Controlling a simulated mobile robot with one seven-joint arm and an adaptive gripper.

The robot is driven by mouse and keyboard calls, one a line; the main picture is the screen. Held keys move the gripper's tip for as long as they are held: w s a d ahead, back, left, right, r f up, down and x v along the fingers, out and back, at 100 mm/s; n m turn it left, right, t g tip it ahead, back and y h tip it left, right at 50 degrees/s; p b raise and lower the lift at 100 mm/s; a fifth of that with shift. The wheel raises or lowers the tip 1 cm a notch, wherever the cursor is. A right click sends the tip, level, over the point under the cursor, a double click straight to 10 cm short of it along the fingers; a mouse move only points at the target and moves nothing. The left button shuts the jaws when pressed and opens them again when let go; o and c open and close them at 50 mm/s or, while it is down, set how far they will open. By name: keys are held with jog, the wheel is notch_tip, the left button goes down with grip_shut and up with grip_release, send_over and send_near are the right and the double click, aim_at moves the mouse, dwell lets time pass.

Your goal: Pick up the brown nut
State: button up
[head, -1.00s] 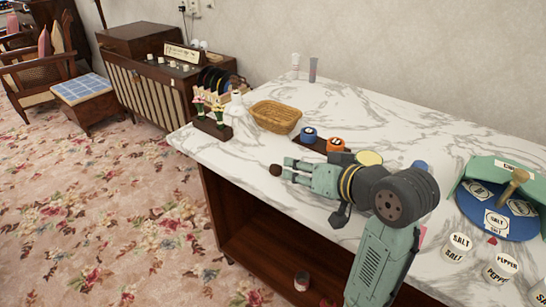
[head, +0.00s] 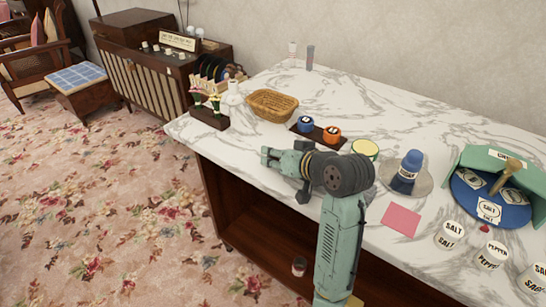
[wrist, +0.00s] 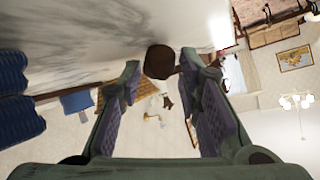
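The brown nut (wrist: 159,62) shows in the wrist view as a dark, rounded lump at the far end of my gripper's fingers, in the gap between the fingertips. My gripper (wrist: 160,76) is open there, with a finger on each side of the nut; I cannot tell whether either touches it. In the head view my gripper (head: 267,157) is low over the marble tabletop (head: 235,150), near its front left edge, pointing left. The nut cannot be made out in the head view, where the fingers cover its place.
A flower stand (head: 209,115), a wicker basket (head: 272,105) and a small dark tray (head: 319,137) with blue and orange pots stand behind my gripper. A blue-capped bottle (head: 407,172), a pink card (head: 401,220) and salt and pepper jars are to the right.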

jog(key=shift+c, duration=0.5)
jog(key=c, duration=0.3)
jog(key=shift+r, duration=0.1)
